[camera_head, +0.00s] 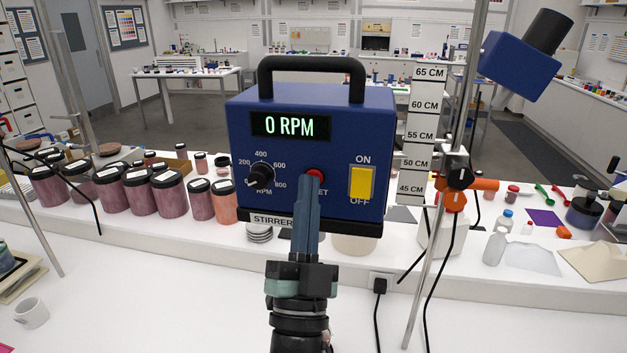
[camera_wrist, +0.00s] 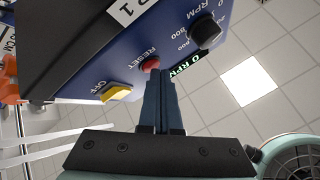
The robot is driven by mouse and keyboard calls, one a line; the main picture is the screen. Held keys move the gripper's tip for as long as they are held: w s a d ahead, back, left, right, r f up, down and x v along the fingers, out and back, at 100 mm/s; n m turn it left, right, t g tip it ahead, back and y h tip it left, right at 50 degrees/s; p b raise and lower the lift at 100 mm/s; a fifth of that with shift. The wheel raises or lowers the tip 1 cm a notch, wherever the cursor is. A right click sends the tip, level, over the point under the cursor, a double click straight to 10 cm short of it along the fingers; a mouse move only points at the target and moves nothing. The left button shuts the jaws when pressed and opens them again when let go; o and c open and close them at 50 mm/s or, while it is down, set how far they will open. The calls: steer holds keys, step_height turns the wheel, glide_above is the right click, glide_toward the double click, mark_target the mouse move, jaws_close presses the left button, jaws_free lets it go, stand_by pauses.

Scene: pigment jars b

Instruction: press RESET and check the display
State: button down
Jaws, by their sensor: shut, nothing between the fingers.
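The blue stirrer control box (camera_head: 350,110) faces me in the head view, with a black handle on top. Its display (camera_head: 290,126) reads "0 RPM" in green. The red RESET button (camera_head: 314,175) is below the display, its label partly hidden by my gripper (camera_head: 311,185). My gripper is shut and empty, its fingertips at the button's lower edge. In the wrist view the tips of my gripper (camera_wrist: 158,72) are at the red button (camera_wrist: 151,63); they look to be touching it, but I cannot tell how far it is pushed in. The display is partly hidden there by the fingers.
On the box are a black RPM knob (camera_head: 261,176) and a yellow ON/OFF switch (camera_head: 361,182). A metal stand rod (camera_head: 437,265) and a height scale (camera_head: 420,130) stand to the right. Jars of pigment (camera_head: 140,192) line the bench at left. The near white counter is mostly clear.

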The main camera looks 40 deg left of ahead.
steer(key=shift+s+d, duration=0.5)
steer(key=shift+s, duration=0.3)
steer(key=shift+s+d, duration=0.5)
steer(key=shift+s, duration=0.35)
steer(key=shift+s+d, duration=0.55)
steer(key=shift+s, duration=0.3)
steer(key=shift+s+d, duration=0.5)
steer(key=shift+s, duration=0.35)
steer(key=w+d+r+t+h+b, duration=0.1)
steer(key=w+d+r+t+h, duration=0.2)
steer(key=d+r, duration=0.4)
steer(key=w+d+r+t+h+b, duration=0.1)
steer(key=w+d+r+t+h, duration=0.1)
steer(key=w+d+r+h, duration=0.35)
steer(key=s+d+r+h, duration=0.2)
steer(key=d+r+h, duration=0.2)
steer(key=d+r, duration=0.1)
steer(key=s+d+r+h, duration=0.3)
steer(key=d+r+h, duration=0.1)
steer(key=d, duration=0.4)
steer(key=shift+s+r+t+b, duration=0.25)
steer(key=shift+r+t+b, duration=0.05)
steer(key=shift+r+b, duration=0.15)
